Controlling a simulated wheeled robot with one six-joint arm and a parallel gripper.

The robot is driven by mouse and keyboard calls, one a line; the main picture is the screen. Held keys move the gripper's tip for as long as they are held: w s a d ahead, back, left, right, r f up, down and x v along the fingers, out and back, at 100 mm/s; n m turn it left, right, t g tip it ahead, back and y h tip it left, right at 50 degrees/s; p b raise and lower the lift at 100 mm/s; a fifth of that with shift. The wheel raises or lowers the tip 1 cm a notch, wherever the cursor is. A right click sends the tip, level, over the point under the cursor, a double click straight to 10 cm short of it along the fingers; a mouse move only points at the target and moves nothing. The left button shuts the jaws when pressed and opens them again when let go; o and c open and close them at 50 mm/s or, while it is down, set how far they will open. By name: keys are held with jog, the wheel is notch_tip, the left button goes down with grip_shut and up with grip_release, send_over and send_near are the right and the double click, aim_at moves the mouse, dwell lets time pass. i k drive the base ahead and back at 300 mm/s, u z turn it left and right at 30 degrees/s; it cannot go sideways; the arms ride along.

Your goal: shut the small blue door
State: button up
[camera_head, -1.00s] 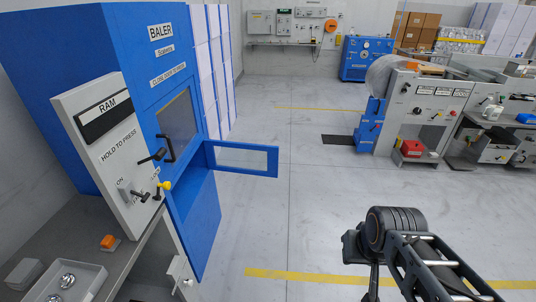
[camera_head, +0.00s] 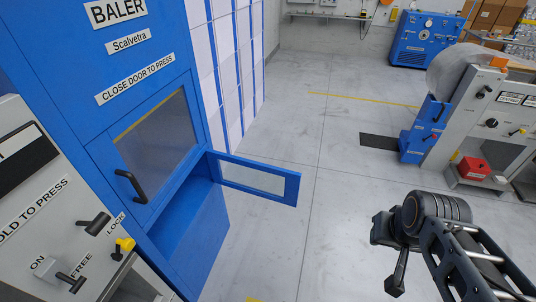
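The small blue door (camera_head: 229,162) stands open on the front of the blue baler (camera_head: 118,150). It has a blue frame and a clear pane (camera_head: 246,180), and swings out to the right from its hinge side. A larger windowed panel (camera_head: 150,140) with a black handle (camera_head: 131,187) is beside the opening. My gripper (camera_head: 396,284) is at the lower right, well apart from the door, pointing down. Its fingers are small and dark here, and I cannot tell if they are open.
A grey control panel (camera_head: 60,215) with black levers and a yellow lock knob (camera_head: 125,244) stands at the left. A grey machine (camera_head: 470,125) and a blue cabinet (camera_head: 425,40) stand at the right and back. The grey floor (camera_head: 330,200) between is clear.

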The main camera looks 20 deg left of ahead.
aim_at(293, 179)
jog(key=i, duration=3.15)
jog(key=u, duration=2.35)
jog(key=k, duration=0.75)
jog(key=u, duration=1.65)
